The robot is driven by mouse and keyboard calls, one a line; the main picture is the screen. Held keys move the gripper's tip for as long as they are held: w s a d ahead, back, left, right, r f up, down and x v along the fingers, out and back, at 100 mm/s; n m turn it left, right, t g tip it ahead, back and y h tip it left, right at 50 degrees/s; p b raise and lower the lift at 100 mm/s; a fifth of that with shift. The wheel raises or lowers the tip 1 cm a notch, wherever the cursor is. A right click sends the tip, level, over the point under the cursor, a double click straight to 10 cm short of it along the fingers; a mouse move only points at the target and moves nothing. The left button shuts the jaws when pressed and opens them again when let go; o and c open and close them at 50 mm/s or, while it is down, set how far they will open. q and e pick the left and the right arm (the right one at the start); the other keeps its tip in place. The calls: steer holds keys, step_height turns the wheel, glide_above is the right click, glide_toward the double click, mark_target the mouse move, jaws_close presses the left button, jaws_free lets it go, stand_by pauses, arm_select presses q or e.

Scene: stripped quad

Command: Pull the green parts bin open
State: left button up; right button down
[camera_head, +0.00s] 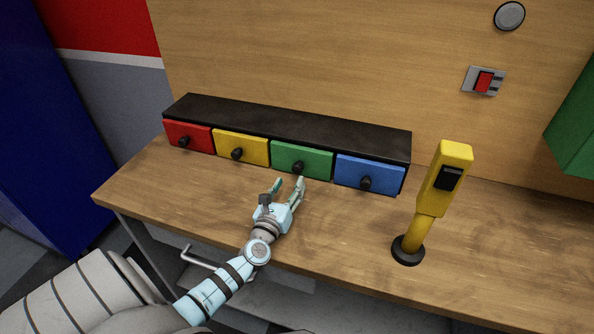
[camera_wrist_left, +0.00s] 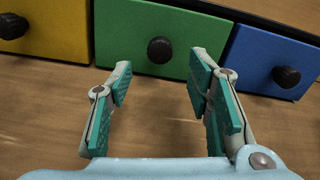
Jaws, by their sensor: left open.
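The green parts bin (camera_head: 301,159) is the third from the left in a black cabinet on the workbench. It looks shut, its front in line with the others. Its black knob (camera_head: 298,167) sticks out of the middle of the front. My left gripper (camera_head: 290,182) is open and empty just in front of the green bin. In the left wrist view the green bin (camera_wrist_left: 126,36) is straight ahead, and its knob (camera_wrist_left: 160,50) shows beyond the gap between the open fingers (camera_wrist_left: 163,80), not between the pads. My right gripper is not in view.
The black cabinet (camera_head: 285,123) also holds a red bin (camera_head: 188,136), a yellow bin (camera_head: 240,148) and a blue bin (camera_head: 368,173). A yellow post (camera_head: 440,184) on a black base stands right of my gripper. The wooden bench top (camera_head: 340,222) between is clear.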

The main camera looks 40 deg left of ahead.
mark_target(296, 171)
arm_select(q)
steer(key=b+x, duration=0.1)
steer(key=x, duration=0.5)
steer(key=shift+w+a+f+b, duration=0.1)
steer(key=shift+w+f+b, duration=0.1)
steer(key=shift+b, duration=0.1)
steer(key=shift+w+a+r, duration=0.15)
steer(key=shift+w, duration=0.2)
jaws_close()
